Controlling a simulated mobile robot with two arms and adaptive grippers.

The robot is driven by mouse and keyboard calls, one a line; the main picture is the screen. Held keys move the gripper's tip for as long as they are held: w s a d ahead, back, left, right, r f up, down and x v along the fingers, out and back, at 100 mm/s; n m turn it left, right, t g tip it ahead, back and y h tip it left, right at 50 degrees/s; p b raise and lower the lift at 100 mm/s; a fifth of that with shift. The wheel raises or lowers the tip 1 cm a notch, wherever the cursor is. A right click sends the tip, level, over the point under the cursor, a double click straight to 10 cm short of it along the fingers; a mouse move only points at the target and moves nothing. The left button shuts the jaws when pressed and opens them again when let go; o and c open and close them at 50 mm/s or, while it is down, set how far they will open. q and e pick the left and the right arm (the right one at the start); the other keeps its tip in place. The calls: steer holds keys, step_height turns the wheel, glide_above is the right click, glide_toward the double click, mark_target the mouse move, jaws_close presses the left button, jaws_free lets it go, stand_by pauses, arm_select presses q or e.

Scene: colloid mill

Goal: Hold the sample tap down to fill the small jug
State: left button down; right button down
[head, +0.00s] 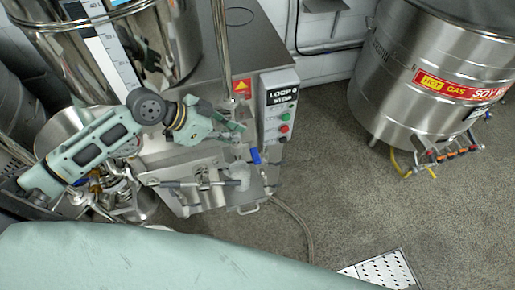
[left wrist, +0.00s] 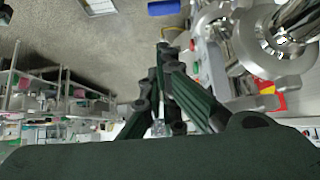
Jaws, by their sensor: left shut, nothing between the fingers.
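The sample tap shows as a small blue lever (head: 255,156) on the front of the steel mill, under the control box. A small pale, translucent jug (head: 239,174) is just below and left of the lever. My left gripper (head: 238,127) is shut and empty, a little above and left of the blue lever and apart from it in the picture. In the left wrist view its dark fingers (left wrist: 164,50) point up, and a blue piece (left wrist: 163,7), probably the lever, lies beyond their tips. Whether the jug holds liquid is too small to tell. My right gripper is out of view.
The control box (head: 281,108) with green and red buttons stands right of the gripper. A horizontal bar (head: 195,184) crosses the mill's front, left of the jug. A big steel kettle (head: 400,85) with a valve row stands at the right. The floor (head: 345,175) between is clear.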

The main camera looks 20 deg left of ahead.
arm_select(q)
steer(key=shift+f, duration=0.1)
steer(key=p, duration=0.3)
glide_above(257, 160)
steer(key=f, duration=0.7)
steer(key=shift+w, duration=0.35)
step_height(257, 160, down, 2)
steer(key=shift+f+p, duration=0.25)
steer(key=shift+p, duration=0.05)
steer(key=shift+a+f, duration=0.1)
steer(key=shift+f, duration=0.65)
steer(key=shift+s+f, duration=0.15)
steer(key=shift+f, duration=0.15)
steer(key=shift+s+t, duration=0.15)
steer(key=shift+t, duration=0.15)
